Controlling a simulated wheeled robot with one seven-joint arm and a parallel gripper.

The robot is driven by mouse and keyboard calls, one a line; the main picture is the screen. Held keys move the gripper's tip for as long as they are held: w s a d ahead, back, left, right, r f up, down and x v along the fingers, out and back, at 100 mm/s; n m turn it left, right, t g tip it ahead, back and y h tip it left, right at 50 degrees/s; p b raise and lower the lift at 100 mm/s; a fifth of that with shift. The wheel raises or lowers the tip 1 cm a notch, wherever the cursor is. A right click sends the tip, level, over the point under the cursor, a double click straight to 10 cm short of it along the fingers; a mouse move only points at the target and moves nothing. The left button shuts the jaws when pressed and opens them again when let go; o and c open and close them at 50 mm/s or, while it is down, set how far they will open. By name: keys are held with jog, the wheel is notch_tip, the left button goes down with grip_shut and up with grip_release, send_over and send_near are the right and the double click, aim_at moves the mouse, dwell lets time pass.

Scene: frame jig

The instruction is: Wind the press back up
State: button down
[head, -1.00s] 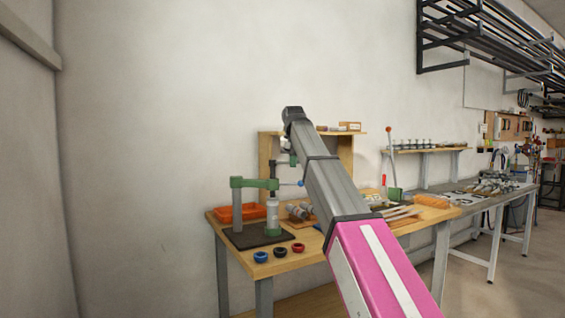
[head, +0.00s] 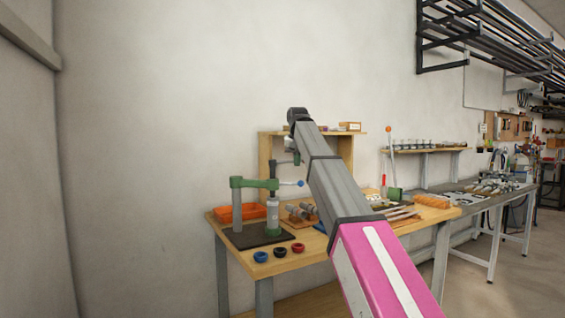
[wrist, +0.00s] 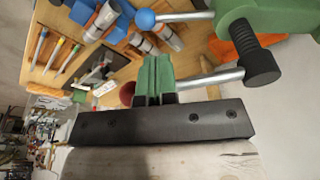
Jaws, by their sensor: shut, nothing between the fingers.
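The press has a green frame (head: 255,183) on a dark base plate at the left of the bench. A silver bar with a blue ball (head: 301,183) sticks out to the right of its head; the blue ball (wrist: 145,19) also shows in the wrist view. There, a threaded black screw (wrist: 243,34) ends in a black hub, from which another silver bar (wrist: 215,77) runs left. A dark red ball (wrist: 127,93) shows left of the fingers. My gripper (wrist: 156,62) has its green-padded fingers together and empty, overlapping this bar in view; contact cannot be told.
An orange tray (head: 240,212) lies behind the press. Blue, black and red rings (head: 280,251) lie at the bench's front edge. A wooden shelf unit (head: 347,150) stands behind my arm. Tools and cylinders crowd the bench to the right.

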jog(key=shift+w+a, duration=0.15)
jog(key=shift+w, duration=1.8)
jog(key=shift+w, duration=0.1)
jog(key=shift+s+d, duration=0.3)
jog(key=shift+s, duration=0.4)
jog(key=shift+s+d, duration=0.35)
jog(key=shift+s, duration=0.4)
jog(key=shift+s+d, duration=0.3)
jog(key=shift+s, duration=0.4)
notch_tip(320, 180, up, 10)
